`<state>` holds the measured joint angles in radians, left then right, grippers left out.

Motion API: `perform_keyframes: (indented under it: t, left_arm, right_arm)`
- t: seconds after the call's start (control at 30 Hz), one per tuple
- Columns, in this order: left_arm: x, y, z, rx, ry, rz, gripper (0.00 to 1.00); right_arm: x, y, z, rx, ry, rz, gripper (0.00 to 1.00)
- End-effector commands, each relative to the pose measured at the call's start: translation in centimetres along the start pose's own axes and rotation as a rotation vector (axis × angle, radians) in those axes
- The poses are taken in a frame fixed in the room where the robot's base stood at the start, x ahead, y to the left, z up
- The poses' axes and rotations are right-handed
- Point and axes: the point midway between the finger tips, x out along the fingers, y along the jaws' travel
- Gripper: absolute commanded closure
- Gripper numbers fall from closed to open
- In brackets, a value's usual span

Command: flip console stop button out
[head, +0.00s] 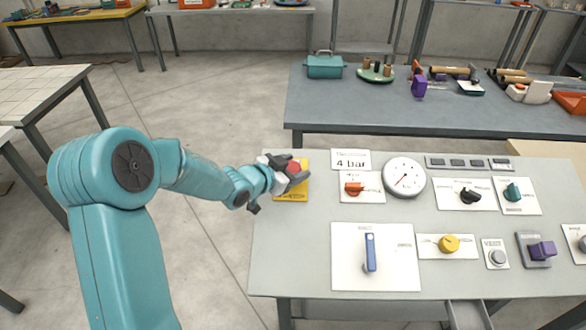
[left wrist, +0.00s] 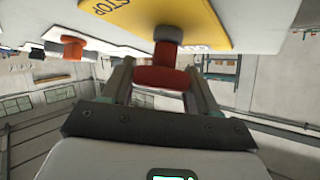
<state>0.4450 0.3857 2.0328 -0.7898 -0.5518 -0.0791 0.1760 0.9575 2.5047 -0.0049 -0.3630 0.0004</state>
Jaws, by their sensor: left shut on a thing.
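The red stop button (head: 295,166) sits on a yellow plate (head: 291,192) at the left edge of the console (head: 310,230). My left gripper (head: 293,170) is at the button and covers part of it in the head view. In the left wrist view, the red button (left wrist: 160,78) stands out from the yellow plate (left wrist: 165,14) marked STOP. The fingers of my left gripper (left wrist: 160,85) lie on both sides of the red head, shut on it. My right gripper is not in view.
The console also carries a red-handled valve (head: 354,188), a round gauge (head: 405,177), a blue lever (head: 370,252) and a yellow knob (head: 449,243). A dark table (head: 430,120) with several objects stands behind. Open floor (head: 170,100) lies to the left.

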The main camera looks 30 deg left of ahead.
Motion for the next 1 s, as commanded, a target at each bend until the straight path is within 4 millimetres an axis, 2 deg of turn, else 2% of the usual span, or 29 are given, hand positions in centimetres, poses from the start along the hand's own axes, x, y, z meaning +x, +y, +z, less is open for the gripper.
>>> perform_keyframes:
  t: [0.03,0.07,0.1,0.47,0.57,0.8,1.0]
  left_arm:
    - [-0.1,-0.1,-0.4,0.002,0.009,-0.003,0.34]
    - [-0.1,-0.1,-0.4,0.002,0.009,-0.003,0.24]
    - [-0.1,-0.1,-0.4,0.002,0.009,-0.003,0.19]
    - [-0.7,-0.2,-0.3,0.002,0.007,-0.004,0.19]
    - [-2.2,-0.2,-0.3,0.002,0.009,-0.006,0.19]
    - [-8.5,-0.2,-0.3,0.004,0.009,-0.009,0.19]
    - [-13.4,-0.2,-0.4,0.003,0.008,-0.009,0.19]
  right_arm:
    - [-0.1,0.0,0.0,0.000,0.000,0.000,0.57]
    - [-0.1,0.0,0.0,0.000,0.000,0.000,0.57]
    - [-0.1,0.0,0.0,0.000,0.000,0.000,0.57]
    - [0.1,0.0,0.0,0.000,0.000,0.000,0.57]
    - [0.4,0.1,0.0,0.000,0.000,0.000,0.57]
    - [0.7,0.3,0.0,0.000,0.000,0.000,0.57]
    - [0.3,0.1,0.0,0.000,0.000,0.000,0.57]
